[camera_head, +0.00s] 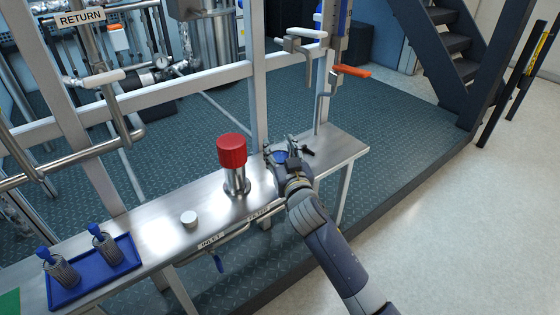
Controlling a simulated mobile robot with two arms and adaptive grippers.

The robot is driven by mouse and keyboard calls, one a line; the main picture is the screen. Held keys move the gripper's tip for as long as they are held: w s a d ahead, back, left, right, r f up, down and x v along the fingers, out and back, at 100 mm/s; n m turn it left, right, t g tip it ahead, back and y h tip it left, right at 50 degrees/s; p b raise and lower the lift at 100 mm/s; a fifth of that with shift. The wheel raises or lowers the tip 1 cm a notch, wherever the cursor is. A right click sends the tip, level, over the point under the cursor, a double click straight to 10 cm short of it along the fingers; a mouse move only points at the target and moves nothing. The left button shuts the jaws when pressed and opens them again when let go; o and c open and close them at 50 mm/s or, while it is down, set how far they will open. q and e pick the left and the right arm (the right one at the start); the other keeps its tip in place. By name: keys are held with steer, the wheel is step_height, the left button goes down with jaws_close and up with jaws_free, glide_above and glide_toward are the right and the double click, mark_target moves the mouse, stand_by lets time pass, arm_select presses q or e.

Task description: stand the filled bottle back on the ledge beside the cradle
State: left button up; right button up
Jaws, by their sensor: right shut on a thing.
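My right gripper (286,152) is at the right part of the steel ledge (160,238), right of the red-topped cylinder. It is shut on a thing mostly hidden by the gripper. A small blue part (280,157) shows between the fingers; I take it to be part of the bottle, but its shape and contents cannot be made out. I cannot tell whether it touches the ledge. The cradle cannot be made out clearly. My left gripper is not in view.
A red-topped cylinder (231,151) stands close left of the gripper. A white round cap (189,217) and a blue tray (121,272) with two blue-topped ribbed vessels are further left. An orange-handled valve (351,71) hangs above the ledge's right end. Bare ledge lies between.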

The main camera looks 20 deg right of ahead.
mark_target(280, 159)
steer(key=shift+w, duration=0.25)
step_height(280, 159, down, 4)
steer(key=shift+r+b, duration=0.15)
steer(key=shift+b, duration=0.65)
steer(key=shift+r, duration=0.15)
steer(key=o, duration=1.3)
steer(key=shift+f, duration=0.2)
steer(key=shift+r, duration=0.1)
